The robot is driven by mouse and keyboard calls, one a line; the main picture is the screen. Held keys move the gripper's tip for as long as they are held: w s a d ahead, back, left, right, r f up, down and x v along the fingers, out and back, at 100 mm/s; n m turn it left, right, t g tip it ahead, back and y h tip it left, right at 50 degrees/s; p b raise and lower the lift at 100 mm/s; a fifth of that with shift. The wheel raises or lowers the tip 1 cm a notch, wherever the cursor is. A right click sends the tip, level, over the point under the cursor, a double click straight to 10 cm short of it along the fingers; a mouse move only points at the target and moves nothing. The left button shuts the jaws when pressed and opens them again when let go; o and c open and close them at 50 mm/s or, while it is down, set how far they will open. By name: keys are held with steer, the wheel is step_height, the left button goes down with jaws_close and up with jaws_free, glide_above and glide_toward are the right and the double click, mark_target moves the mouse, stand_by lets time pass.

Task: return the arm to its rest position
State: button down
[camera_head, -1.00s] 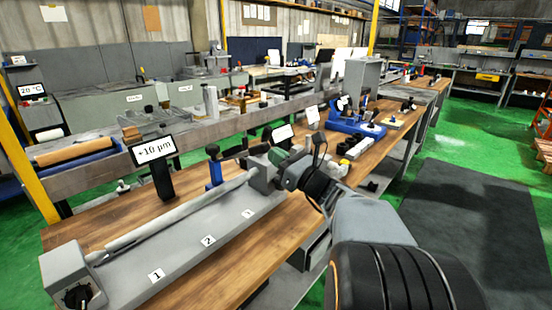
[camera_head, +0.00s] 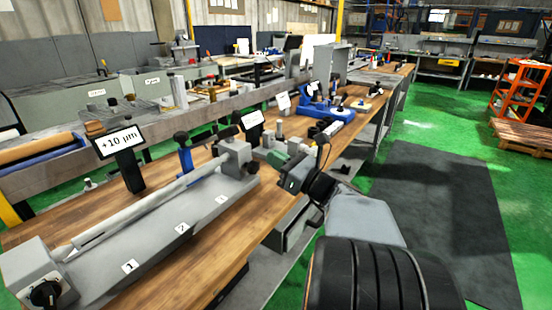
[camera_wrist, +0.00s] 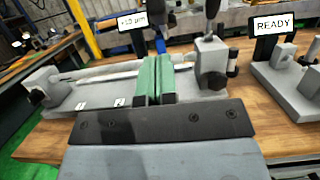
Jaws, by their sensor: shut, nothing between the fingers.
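My arm reaches from the lower right of the head view toward the bench's front edge. My gripper (camera_head: 285,175) is at its end, near the right end of the grinder fixture (camera_head: 150,240). In the wrist view my gripper (camera_wrist: 155,95) shows its two green fingers side by side, shut with nothing between them. Behind the fingers is the fixture (camera_wrist: 95,95) with a long grey shaft (camera_wrist: 110,78) lying along it. The same shaft (camera_head: 130,212) shows in the head view. The fingers appear apart from the fixture, though the gap is hard to judge.
A blue fixture (camera_head: 320,103) stands farther along. Dark floor matting (camera_head: 440,210) is clear at right; an orange rack (camera_head: 520,88) stands beyond.

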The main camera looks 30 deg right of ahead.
stand_by(0.3)
steer(key=s+a+f+n+g+h+p, duration=0.1)
steer(key=s+a+f+n+g+p, duration=0.2)
steer(key=f+n+g, duration=0.4)
steer(key=s+a+f+n+g+h+p, duration=0.1)
steer(key=s+a+f+n+g, duration=0.3)
steer(key=n, duration=0.5)
steer(key=s+a+r+n+g+h+p, duration=0.3)
steer(key=a+r+n+p, duration=0.4)
steer(key=n, duration=0.9)
steer(key=r+g+h+p, duration=0.1)
steer(key=h+p, duration=0.1)
steer(key=p, duration=0.1)
steer(key=shift+s+a+g+h+p, duration=0.3)
steer(key=shift+s+a+h+p, duration=0.1)
steer(key=shift+d, duration=0.1)
